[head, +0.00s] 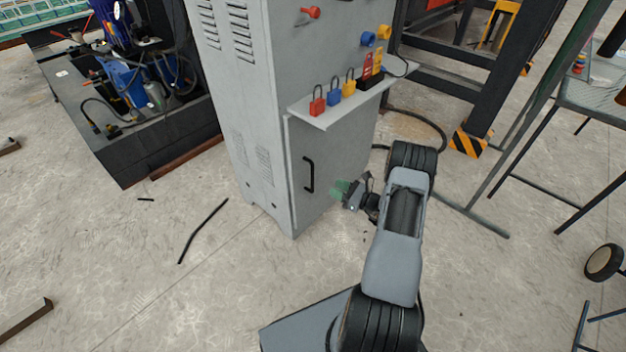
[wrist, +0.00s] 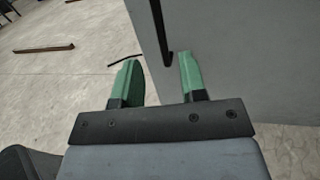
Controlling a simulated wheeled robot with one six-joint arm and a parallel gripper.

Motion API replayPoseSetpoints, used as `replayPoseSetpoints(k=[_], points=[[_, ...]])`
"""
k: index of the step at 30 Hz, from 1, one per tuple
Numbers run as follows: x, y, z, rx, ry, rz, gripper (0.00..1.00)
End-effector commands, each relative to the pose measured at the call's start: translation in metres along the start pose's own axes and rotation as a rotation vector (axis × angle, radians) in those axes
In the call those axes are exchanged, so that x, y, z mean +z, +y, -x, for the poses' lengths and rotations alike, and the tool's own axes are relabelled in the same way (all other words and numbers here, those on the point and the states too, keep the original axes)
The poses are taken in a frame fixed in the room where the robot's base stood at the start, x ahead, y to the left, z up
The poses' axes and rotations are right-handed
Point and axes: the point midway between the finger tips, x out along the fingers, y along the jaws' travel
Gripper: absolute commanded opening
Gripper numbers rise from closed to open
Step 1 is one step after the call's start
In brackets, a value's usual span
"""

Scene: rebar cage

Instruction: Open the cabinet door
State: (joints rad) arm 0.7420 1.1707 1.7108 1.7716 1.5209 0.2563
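The grey cabinet (head: 240,120) stands in the middle of the head view. Its door (head: 335,165) is on the lower front face and looks closed. The black bar handle (head: 309,174) runs upright near the door's left edge. My gripper (head: 340,190) has green fingers and is in front of the door, right of the handle. In the wrist view, my gripper (wrist: 160,80) is open with a gap between its fingers. The lower end of the handle (wrist: 161,35) shows just beyond the gap, nearer the right finger. I cannot tell whether they touch. The door (wrist: 240,60) fills the right side there.
A shelf (head: 310,112) with red, blue and yellow padlocks juts out above the door. A black-framed machine (head: 150,125) stands to the left. A dark post with a striped base (head: 470,143) and a metal table (head: 595,98) are at right. Thin bars (head: 203,230) lie on the floor.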

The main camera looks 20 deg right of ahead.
Motion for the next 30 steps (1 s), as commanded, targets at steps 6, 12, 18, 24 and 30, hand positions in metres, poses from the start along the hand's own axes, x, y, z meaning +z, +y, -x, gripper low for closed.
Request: replayPoseSetpoints(k=[6,12,18,24,30], points=[[-0.003,0.001,-0.045,0.007,0.001,0.003,0.39],[-0.003,0.001,-0.079,0.006,0.002,0.003,0.39],[-0.002,0.001,-0.099,0.004,0.002,0.003,0.39],[-0.001,0.001,-0.107,0.003,0.003,0.001,0.39],[-0.001,0.001,-0.108,0.003,0.003,0.001,0.39]])
